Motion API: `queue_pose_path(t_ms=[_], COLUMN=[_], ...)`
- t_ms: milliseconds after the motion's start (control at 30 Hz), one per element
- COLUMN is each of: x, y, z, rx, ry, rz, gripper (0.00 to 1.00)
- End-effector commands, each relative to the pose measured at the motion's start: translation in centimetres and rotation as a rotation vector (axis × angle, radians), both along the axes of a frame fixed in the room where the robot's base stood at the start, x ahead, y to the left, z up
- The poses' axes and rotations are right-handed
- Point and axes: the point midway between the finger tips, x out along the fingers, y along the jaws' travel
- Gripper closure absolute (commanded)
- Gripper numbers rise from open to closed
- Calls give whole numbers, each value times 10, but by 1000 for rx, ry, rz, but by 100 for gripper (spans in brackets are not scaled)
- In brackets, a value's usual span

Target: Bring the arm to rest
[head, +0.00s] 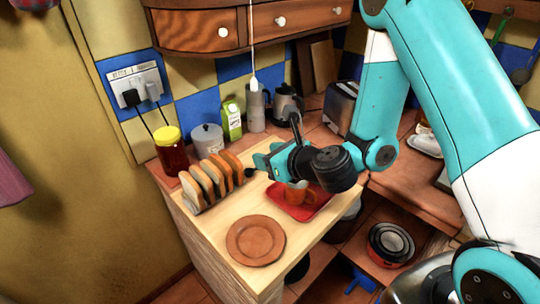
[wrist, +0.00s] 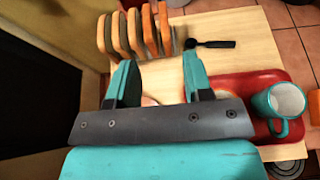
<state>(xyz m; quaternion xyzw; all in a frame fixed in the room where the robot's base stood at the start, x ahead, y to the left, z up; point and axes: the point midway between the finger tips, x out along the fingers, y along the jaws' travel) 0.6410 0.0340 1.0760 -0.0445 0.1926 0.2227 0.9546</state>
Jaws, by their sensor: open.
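My gripper (head: 264,160) is at the end of my teal arm, above the light wooden counter top (head: 228,209). In the wrist view its two teal fingers (wrist: 158,82) stand wide apart with nothing between them. It hangs between the toast rack and the red tray (head: 322,207). The tray also shows in the wrist view, with a teal mug (wrist: 286,101) on its right part.
A toast rack with several bread slices (head: 211,178), a jar with a yellow lid (head: 171,153) and a brown plate (head: 256,240) stand on the counter. A black-handled utensil (wrist: 211,44) lies near the rack. A wooden cabinet (head: 200,30) hangs above. Bare wood lies around the plate.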

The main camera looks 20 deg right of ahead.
Motion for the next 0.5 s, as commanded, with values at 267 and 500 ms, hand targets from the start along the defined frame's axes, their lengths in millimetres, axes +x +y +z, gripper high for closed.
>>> queue_pose_path(t_ms=[267, 500], x=[0, -2], y=[0, 10], z=[0, 11], rx=[0, -55], ry=[0, -42], rz=[-1, 84], gripper=[54, 54])
